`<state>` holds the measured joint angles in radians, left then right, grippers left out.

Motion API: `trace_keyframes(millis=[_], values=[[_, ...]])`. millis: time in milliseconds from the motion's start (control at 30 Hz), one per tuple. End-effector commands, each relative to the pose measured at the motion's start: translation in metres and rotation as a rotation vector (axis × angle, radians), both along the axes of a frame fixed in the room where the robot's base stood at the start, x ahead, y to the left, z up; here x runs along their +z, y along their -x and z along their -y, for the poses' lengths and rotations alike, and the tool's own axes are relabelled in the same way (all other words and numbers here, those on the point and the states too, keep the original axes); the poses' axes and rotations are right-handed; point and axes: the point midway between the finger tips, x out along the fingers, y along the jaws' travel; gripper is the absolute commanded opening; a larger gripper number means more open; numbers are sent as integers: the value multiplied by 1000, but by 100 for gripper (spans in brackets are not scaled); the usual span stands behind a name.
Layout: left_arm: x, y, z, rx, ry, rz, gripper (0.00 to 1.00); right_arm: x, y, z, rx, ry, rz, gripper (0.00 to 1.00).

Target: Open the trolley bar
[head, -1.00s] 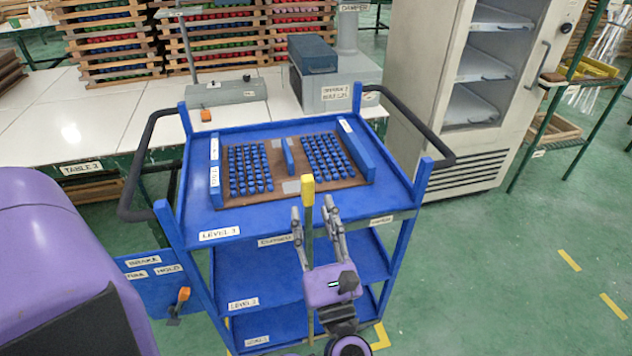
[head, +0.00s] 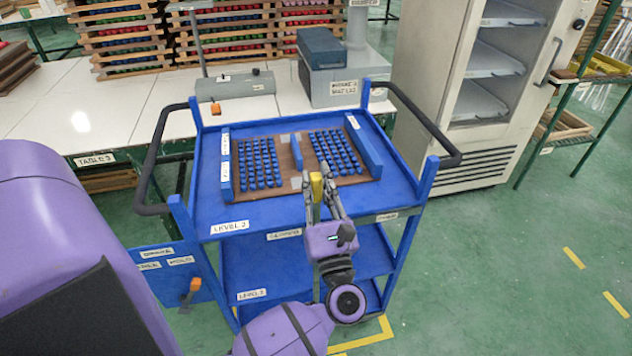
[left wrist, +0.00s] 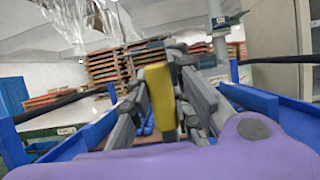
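The trolley bar shows its yellow top (head: 317,185) at the front edge of the blue trolley (head: 270,209). It looks upright; its lower part is hidden behind my gripper and arm. My left gripper (head: 321,188) is at the bar's top, with one finger on each side, closed in against it. In the left wrist view the yellow top (left wrist: 160,90) sits between the two grey fingers (left wrist: 160,100), which appear to press on it. My right gripper is in neither view.
A brown tray (head: 283,188) with several blue pieces lies on the trolley's top level. Black handles stick out at the trolley's left (head: 150,160) and right (head: 425,125). A white table (head: 100,115) stands behind, and a cabinet (head: 470,100) at the back right.

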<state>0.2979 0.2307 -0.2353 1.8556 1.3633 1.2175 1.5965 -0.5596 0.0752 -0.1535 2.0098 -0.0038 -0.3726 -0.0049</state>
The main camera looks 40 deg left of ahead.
Motion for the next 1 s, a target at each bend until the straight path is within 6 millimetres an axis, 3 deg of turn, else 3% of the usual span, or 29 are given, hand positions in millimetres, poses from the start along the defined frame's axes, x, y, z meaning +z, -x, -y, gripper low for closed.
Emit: trace_keyframes(millis=[100, 400, 567, 800, 1000], values=[[0, 0, 0, 1, 0, 0, 0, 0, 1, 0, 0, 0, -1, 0], [0, -1, 1, 0, 0, 0, 0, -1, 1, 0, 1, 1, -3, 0], [-3, -12, 11, 0, 4, 1, 0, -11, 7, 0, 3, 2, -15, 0], [-6, -55, 48, -2, 6, 1, 0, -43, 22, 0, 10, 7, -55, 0], [-6, -99, 86, -2, 4, 1, 0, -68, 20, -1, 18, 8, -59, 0]])
